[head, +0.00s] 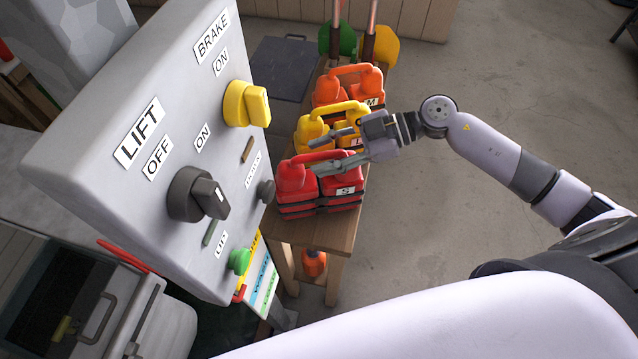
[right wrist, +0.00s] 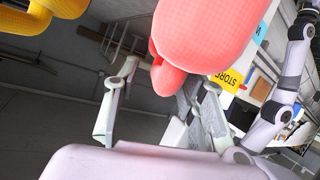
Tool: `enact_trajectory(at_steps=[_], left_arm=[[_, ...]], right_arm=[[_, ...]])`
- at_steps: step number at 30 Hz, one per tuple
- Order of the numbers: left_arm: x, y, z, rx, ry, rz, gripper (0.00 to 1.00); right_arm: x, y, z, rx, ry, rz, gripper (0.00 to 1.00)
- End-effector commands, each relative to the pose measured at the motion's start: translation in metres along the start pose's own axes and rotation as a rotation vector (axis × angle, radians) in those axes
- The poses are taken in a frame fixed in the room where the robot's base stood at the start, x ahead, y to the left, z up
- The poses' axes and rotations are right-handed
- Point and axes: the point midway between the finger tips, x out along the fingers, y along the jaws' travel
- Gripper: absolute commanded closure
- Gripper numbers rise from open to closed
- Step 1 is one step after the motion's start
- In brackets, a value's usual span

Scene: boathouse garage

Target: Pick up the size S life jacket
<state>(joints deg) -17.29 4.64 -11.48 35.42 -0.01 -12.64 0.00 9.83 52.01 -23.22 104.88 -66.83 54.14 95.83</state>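The size S life jacket (head: 320,198) is red with dark straps and a white S label. It stands at the near end of a wooden bench, with a handle-like loop on top. My right gripper (head: 315,156) reaches in from the right at the height of this loop. Its fingers are apart. In the right wrist view, the open gripper (right wrist: 168,82) has a rounded red part of the jacket (right wrist: 205,35) between and beyond its fingers; contact cannot be told. My left gripper is not in view.
A yellow jacket (head: 312,132) and an orange jacket marked M (head: 335,92) stand behind on the bench (head: 318,235). A grey control panel (head: 150,190) with knobs stands close on the left. Open concrete floor (head: 440,200) lies to the right.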

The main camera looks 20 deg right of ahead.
Motion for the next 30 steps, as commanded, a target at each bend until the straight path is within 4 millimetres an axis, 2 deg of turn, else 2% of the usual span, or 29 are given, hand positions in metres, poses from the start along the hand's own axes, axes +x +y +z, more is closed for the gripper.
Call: enact_trajectory(at_steps=[2, 18, 30], left_arm=[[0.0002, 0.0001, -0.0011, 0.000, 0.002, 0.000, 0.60], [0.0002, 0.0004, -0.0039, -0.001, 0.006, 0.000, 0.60], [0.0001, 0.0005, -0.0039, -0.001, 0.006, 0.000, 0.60]], right_arm=[[-0.0002, -0.0001, 0.0001, 0.000, 0.000, 0.000, 0.65], [-0.0005, -0.0001, -0.0001, 0.000, 0.000, 0.000, 1.00], [-0.0006, 0.0000, -0.0002, 0.000, 0.000, 0.000, 1.00]])
